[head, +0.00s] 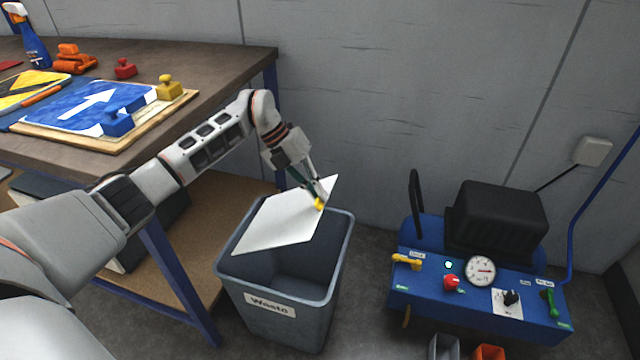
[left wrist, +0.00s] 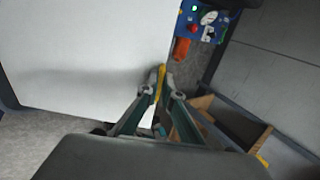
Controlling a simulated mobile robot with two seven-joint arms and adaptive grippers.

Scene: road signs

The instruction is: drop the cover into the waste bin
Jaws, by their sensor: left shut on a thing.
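The cover (head: 275,222) is a flat white sheet with a yellow tab at its right edge. My left gripper (head: 318,197) is shut on that tab and holds the sheet tilted over the mouth of the waste bin. The bin (head: 318,312) is grey, open-topped and labelled "Waste". The sheet hides part of its left and back rim. In the left wrist view the cover (left wrist: 90,50) fills the upper left, and the fingers of my left gripper (left wrist: 160,88) close on the yellow tab. My right gripper is not in view.
A workbench (head: 225,75) stands at the left, bearing a blue arrow sign (head: 75,112), stamps and a spray bottle (head: 30,38). A blue machine (head: 430,288) with a gauge stands right of the bin. Bare floor lies between bin and machine.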

